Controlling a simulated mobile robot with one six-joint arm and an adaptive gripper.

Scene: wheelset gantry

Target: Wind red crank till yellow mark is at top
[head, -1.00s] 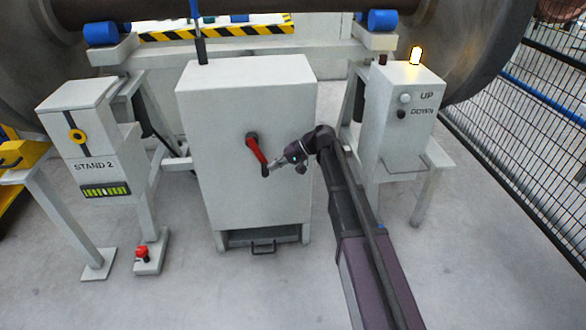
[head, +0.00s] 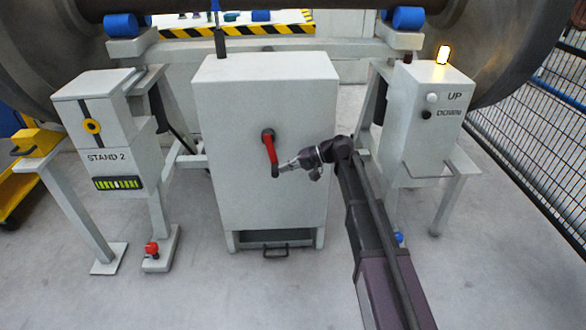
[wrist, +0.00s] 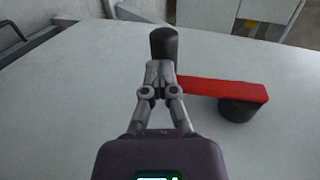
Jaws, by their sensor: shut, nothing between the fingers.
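The red crank (head: 270,150) is on the front of the grey cabinet (head: 240,200). Its arm hangs down from the hub, tilted slightly right. In the wrist view the red crank arm (wrist: 222,89) runs left from its black hub (wrist: 238,110) toward a black handle (wrist: 163,44). My gripper (head: 283,167) is at the handle end, to the right of the crank. In the wrist view my gripper (wrist: 160,68) is shut with its tips at the handle, nothing seen between them; contact is unclear. I cannot make out a yellow mark on the crank.
Right, a control box (head: 425,115) has UP and DOWN buttons and a lit lamp (head: 442,54). A mesh fence (head: 530,160) stands at far right. The floor in front is clear.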

